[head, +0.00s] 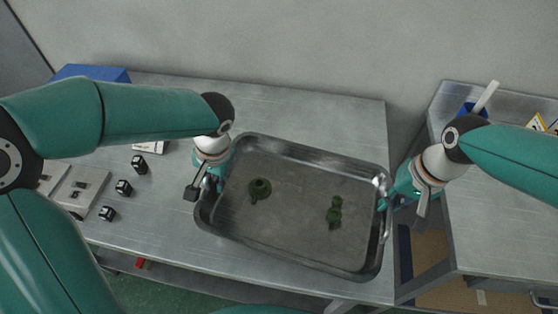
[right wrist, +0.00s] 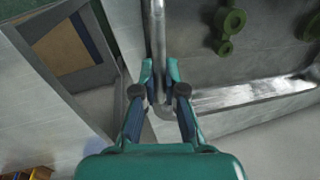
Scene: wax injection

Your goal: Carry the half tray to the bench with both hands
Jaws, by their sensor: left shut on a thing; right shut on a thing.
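The half tray (head: 290,256) is a shallow grey metal pan with a raised rim, over the right part of the bench (head: 300,110) in the head view. Two dark green wax pieces lie in it: a ring-shaped one (head: 260,189) at left and a knobbed one (head: 334,212) at right. My left gripper (head: 213,182) is shut at the tray's left end, its fingertips partly hidden. My right gripper (head: 386,204) is shut on the handle at the right end; the right wrist view shows its fingers (right wrist: 160,90) around the handle bar. I cannot tell whether the tray touches the bench.
Several small black blocks (head: 124,187) and light metal plates (head: 78,188) lie on the bench's left part. A blue box (head: 92,73) is at the back left. A second metal table (head: 510,210) stands at right, across a gap, with a blue cup (head: 468,109) on it.

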